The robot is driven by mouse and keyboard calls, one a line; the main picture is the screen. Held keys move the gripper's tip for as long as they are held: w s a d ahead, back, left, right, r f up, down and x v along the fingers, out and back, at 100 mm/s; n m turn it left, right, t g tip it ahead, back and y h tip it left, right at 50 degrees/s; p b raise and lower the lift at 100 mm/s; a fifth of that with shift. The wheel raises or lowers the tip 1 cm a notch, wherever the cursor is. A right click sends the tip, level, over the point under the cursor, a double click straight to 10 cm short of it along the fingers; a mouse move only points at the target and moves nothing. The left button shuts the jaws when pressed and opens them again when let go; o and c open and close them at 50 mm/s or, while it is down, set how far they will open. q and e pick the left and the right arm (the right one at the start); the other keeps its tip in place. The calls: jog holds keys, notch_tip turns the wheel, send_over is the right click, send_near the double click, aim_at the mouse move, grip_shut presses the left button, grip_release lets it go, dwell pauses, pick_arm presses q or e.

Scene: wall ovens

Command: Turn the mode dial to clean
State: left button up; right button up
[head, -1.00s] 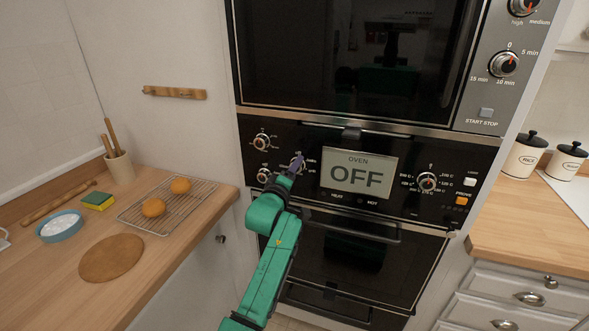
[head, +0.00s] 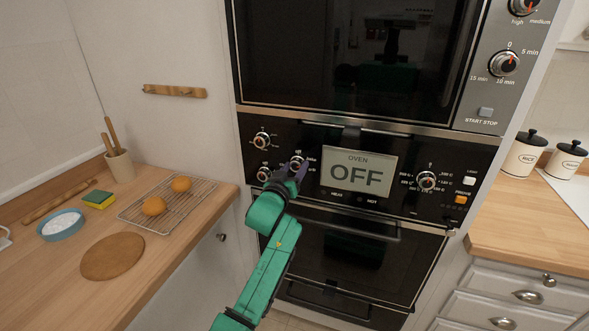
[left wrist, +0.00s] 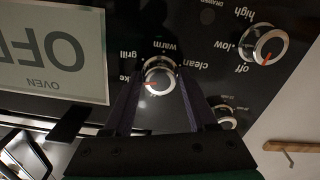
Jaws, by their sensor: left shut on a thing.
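The mode dial (head: 297,161) is a silver round knob on the black oven panel, left of the display. In the left wrist view, upside down, the dial (left wrist: 160,79) has "grill", "warm" and "clean" around it, plus a partly hidden label ending in "ke". Its red mark points left in that view, towards the "ke" label. My left gripper (head: 298,172) has its dark fingers on both sides of the dial and is shut on it. The fingers also show in the left wrist view (left wrist: 160,95). My right gripper is not in view.
The oven display (head: 358,174) reads OFF. Two other knobs (head: 262,141) (head: 263,173) sit close left of the dial. A temperature knob (head: 427,181) is right of the display. An oven door handle (head: 350,230) runs below the panel. A counter with a rack (head: 167,207) stands at left.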

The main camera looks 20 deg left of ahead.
pick_arm(q)
jog(key=m, duration=0.4)
jog(key=shift+m, duration=0.3)
jog(key=m, duration=0.3)
jog(key=shift+m, duration=0.4)
jog(key=m, duration=0.4)
jog(key=shift+b, duration=0.35)
jog(key=m, duration=0.8)
jog(key=shift+m, duration=0.3)
jog(key=m, duration=0.3)
jog(key=shift+m+p, duration=0.3)
jog(key=shift+p, duration=0.1)
jog(key=m, duration=0.4)
jog(key=shift+p, duration=0.4)
jog(key=shift+m+p, duration=0.45)
jog(key=shift+m, duration=1.65)
